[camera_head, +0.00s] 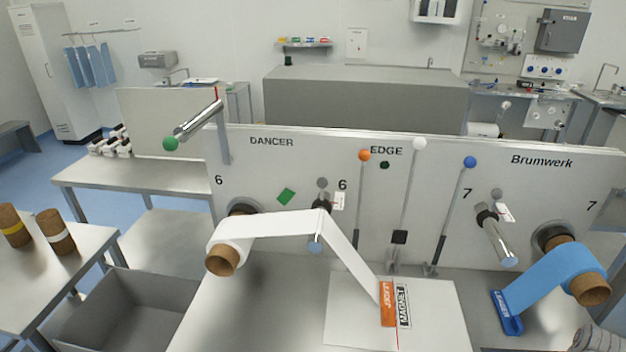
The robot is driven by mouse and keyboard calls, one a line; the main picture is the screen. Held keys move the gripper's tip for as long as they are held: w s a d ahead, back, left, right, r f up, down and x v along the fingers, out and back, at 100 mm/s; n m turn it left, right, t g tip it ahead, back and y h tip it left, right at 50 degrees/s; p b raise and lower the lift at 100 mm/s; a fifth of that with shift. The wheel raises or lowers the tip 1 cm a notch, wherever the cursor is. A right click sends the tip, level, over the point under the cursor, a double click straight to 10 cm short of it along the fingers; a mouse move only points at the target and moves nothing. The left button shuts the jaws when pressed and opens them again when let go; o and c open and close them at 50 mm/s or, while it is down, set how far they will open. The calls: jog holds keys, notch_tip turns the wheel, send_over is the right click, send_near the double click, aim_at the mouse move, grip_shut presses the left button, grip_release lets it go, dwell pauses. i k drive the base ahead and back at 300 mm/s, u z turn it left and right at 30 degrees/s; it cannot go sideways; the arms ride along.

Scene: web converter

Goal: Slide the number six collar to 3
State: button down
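The left black numeral 6 (218,180) is on the white machine panel (260,170), beside a spindle with a brown core (222,261) carrying white web (270,224). A second 6 (342,184) is near a grey knob (322,183) and a small white tag (339,201). Below that knob is a roller (316,243), mostly hidden by the web. I cannot tell which part is the number six collar, and no scale or mark 3 is readable. My gripper is not recognisable in this view.
Levers with orange (364,155), white (419,144) and blue (470,162) knobs stand up in front of the panel. A bar with a green ball (171,144) juts out left. Blue web (545,278) hangs at right. A grey bin (125,310) and steel tables are at left.

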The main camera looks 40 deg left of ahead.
aim_at(322, 183)
jog(key=u, duration=0.05)
jog(key=k, duration=1.6)
jog(key=u, duration=1.05)
jog(key=i, duration=1)
